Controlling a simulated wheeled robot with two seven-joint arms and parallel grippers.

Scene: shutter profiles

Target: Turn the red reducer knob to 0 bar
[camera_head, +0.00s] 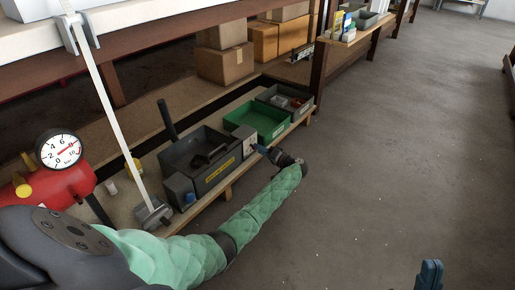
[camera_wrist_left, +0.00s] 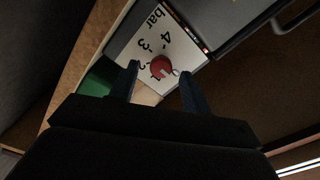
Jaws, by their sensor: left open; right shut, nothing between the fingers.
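In the left wrist view the red reducer knob (camera_wrist_left: 161,66) sits on a white dial plate (camera_wrist_left: 146,45) marked "bar" with the numbers 4, 3, 2 and 1. A small pale part touches its lower right side; the exact setting cannot be read. My left gripper (camera_wrist_left: 160,86) is open, its two dark blue fingers pointing at the plate either side of the knob; contact cannot be told. In the head view my left gripper (camera_head: 262,150) is at the small pale panel (camera_head: 249,140), where the knob is hidden. My right gripper (camera_head: 430,274) is shut and empty above the floor.
A dark grey bin (camera_head: 214,175), a green tray (camera_head: 270,114) and a grey bin (camera_head: 298,98) stand along the low shelf. A round gauge (camera_head: 60,149) tops a red tank (camera_head: 65,188). Cardboard boxes (camera_head: 225,63) lie behind. The floor (camera_head: 410,150) at right is clear.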

